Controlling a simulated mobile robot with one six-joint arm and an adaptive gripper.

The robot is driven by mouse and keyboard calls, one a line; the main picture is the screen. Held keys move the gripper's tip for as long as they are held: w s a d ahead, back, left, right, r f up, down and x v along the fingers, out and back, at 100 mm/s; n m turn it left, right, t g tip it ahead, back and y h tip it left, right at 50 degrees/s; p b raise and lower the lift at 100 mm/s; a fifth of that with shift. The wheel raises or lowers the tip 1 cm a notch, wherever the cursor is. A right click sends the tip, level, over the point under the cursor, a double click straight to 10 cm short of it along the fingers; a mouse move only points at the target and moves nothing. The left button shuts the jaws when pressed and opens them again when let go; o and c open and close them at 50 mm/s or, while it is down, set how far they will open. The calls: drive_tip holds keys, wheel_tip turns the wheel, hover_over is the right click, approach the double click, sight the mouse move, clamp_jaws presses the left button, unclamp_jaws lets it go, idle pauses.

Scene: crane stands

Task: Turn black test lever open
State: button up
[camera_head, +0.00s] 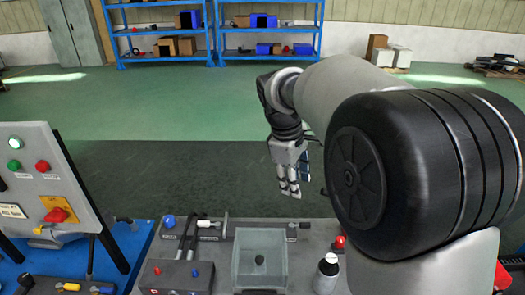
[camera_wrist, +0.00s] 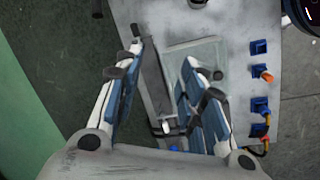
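My gripper (camera_head: 289,185) hangs in front of the bench's far edge in the head view, fingers pointing down. In the wrist view my gripper (camera_wrist: 162,56) has its two blue-padded fingers spread wide, with nothing held between them. Two slim black handles (camera_head: 186,238) stand up behind the grey button box at the bench's left; I cannot tell whether either is the test lever. A small dark fitting (camera_head: 298,228) sits at the back right of the bench. In the wrist view a small black knob (camera_wrist: 136,30) shows by the left fingertip, and a dark bar (camera_wrist: 153,85) lies between the fingers.
A grey button box (camera_head: 152,278) and a tilted control panel (camera_head: 45,175) stand left. Blue fittings (camera_wrist: 259,47) line the wrist view's right. The floor behind is clear.

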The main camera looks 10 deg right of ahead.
drive_tip(key=w+f+n+g+h+p, duration=0.1)
drive_tip(key=w+f+n, duration=0.2)
drive_tip(key=w+f, duration=0.5)
drive_tip(key=n+g, duration=0.1)
drive_tip(key=n, duration=0.2)
approach(304, 224)
drive_tip(key=shift+h, duration=0.4)
drive_tip(key=b+x, duration=0.1)
drive_tip(key=x, duration=0.2)
drive_tip(key=b+x, duration=0.3)
drive_tip(key=x, duration=0.2)
drive_tip(key=shift+w+a+f, duration=0.1)
drive_tip(key=shift+a+f, duration=0.1)
drive_tip(key=shift+f, duration=0.2)
drive_tip(key=shift+c, duration=0.6)
clamp_jaws()
